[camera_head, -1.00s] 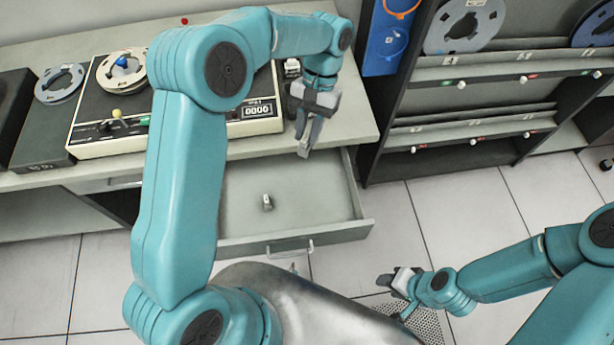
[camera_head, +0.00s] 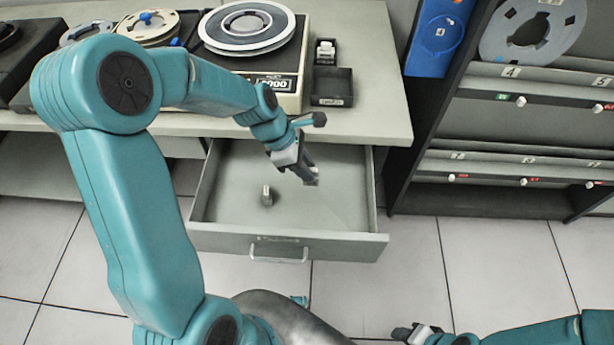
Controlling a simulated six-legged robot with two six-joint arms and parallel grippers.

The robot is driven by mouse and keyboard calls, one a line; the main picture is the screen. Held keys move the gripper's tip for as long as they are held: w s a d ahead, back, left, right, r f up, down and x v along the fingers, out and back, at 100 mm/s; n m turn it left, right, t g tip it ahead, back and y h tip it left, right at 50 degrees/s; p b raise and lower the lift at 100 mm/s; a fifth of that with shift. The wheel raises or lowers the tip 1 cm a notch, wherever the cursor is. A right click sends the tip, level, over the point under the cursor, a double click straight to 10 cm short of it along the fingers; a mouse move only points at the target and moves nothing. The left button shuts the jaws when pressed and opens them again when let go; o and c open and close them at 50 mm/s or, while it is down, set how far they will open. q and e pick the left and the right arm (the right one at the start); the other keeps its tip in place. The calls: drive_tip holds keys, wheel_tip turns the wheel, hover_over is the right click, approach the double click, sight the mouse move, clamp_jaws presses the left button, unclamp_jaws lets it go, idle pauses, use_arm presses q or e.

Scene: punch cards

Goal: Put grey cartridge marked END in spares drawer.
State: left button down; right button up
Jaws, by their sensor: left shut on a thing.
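The spares drawer (camera_head: 318,241) is pulled out below the desk top, its inside in view. My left gripper (camera_head: 312,181) is over the right part of the open drawer, pointing down. It is shut on a small grey piece, which looks like the grey cartridge (camera_head: 314,183); the fingers hide most of it and no END mark is readable. Another small grey piece (camera_head: 267,196) stands on the drawer floor, left of the gripper. My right gripper (camera_head: 402,333) is low at the bottom edge, away from the drawer; its jaw opening is unclear.
A tape machine with a large reel (camera_head: 247,28) stands on the desk. A small black tray (camera_head: 332,87) and a dark-and-white item (camera_head: 325,51) sit right of it. A rack (camera_head: 520,130) with numbered shelves stands to the right. The drawer's middle is clear.

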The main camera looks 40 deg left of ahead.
use_arm(q)
drive_tip(key=shift+s+a+f+b, duration=0.1)
drive_tip(key=shift+s+f+b, duration=0.1)
drive_tip(key=shift+f+b, duration=0.25)
wheel_tip(320, 180, down, 4)
drive_tip(key=b, duration=0.4)
drive_tip(key=shift+w, duration=0.1)
drive_tip(key=shift+r+p, duration=0.1)
drive_tip(key=shift+p, duration=0.75)
drive_tip(key=shift+f, duration=0.2)
idle(0.7)
drive_tip(key=shift+f+b, duration=0.35)
drive_tip(key=shift+b, duration=0.05)
drive_tip(key=shift+f+b, duration=0.55)
drive_tip(key=shift+f, duration=0.25)
idle(0.5)
drive_tip(key=shift+f+b, duration=0.55)
drive_tip(key=shift+f, duration=0.65)
